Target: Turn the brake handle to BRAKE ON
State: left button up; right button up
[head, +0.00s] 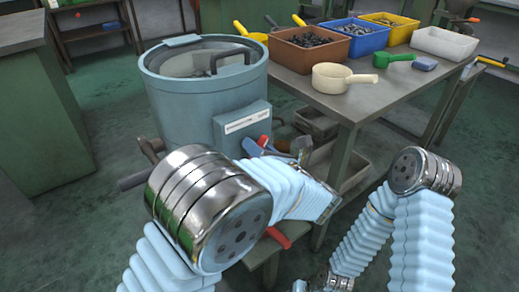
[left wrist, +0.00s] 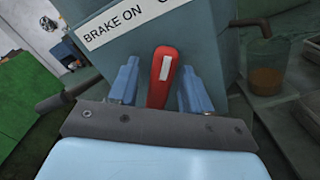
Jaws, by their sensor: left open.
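The red brake handle (left wrist: 159,90) has a white stripe and stands nearly upright in the left wrist view, leaning slightly right. It is below and right of the BRAKE ON text on the white label (left wrist: 125,18). My left gripper (left wrist: 158,88) is open, its blue fingers either side of the handle with small gaps showing. In the head view the handle's red tip (head: 262,141) shows by the grey-blue box (head: 241,125) on the drum machine (head: 208,88); my left arm hides much of the area. My right arm is at the lower right, its gripper out of view.
A table (head: 371,94) at the right holds a brown bin (head: 309,56), blue bin (head: 354,42), yellow bin (head: 388,32), white bin (head: 443,44) and cream scoop (head: 330,78). A green cabinet (head: 45,120) stands left. Floor between cabinet and machine is mostly clear.

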pick_arm(q)
grip_shut()
